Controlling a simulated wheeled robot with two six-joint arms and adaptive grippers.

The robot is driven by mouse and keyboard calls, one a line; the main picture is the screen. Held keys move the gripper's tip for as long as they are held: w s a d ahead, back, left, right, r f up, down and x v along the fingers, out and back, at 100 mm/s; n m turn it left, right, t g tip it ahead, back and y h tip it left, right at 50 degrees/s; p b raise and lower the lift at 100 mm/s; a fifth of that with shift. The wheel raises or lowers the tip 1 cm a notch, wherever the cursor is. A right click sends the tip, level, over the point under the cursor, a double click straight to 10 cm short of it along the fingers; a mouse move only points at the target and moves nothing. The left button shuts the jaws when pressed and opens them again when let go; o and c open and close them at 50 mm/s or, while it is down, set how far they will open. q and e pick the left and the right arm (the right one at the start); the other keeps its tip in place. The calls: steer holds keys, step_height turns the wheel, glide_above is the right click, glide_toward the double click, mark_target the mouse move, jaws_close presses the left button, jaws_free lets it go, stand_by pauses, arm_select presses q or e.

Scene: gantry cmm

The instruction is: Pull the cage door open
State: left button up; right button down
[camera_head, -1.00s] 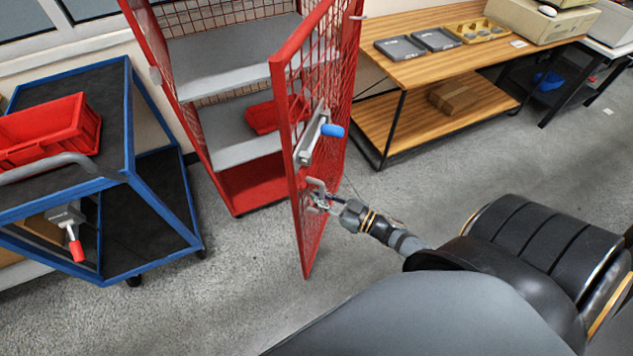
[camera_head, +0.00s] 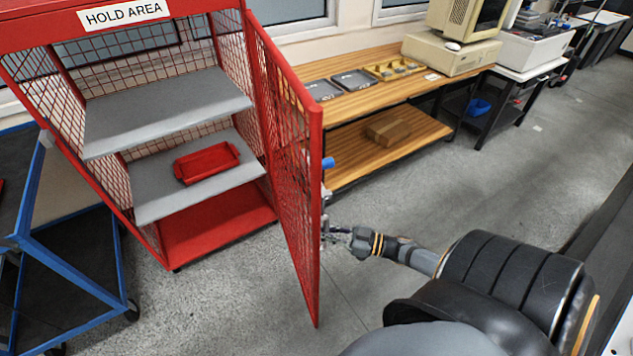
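The red mesh cage door (camera_head: 291,165) stands swung open from the red cage (camera_head: 218,222), hinged on the cage's right side and seen nearly edge-on. A blue-tipped handle (camera_head: 328,163) shows on the door's far face. My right gripper (camera_head: 333,236) is at the free edge of the door, low on its outer face, by a grey metal fitting. The door edge partly hides the fingers, so I cannot tell whether they are closed on the fitting. My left gripper is not in view.
Inside the cage are grey shelves (camera_head: 165,110) and a red bin (camera_head: 206,162). A blue cart (camera_head: 70,270) stands close on the left. A wooden bench (camera_head: 380,110) with trays stands behind the door. The floor to the right is clear.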

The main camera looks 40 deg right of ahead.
steer(key=shift+s+d+f, duration=0.3)
steer(key=shift+d, duration=0.1)
steer(key=c, duration=1.7)
jaws_free()
steer(key=o, duration=0.3)
steer(key=shift+s+r, duration=0.2)
steer(key=shift+r, duration=0.05)
steer(key=shift+o, duration=0.2)
steer(key=shift+w, duration=0.15)
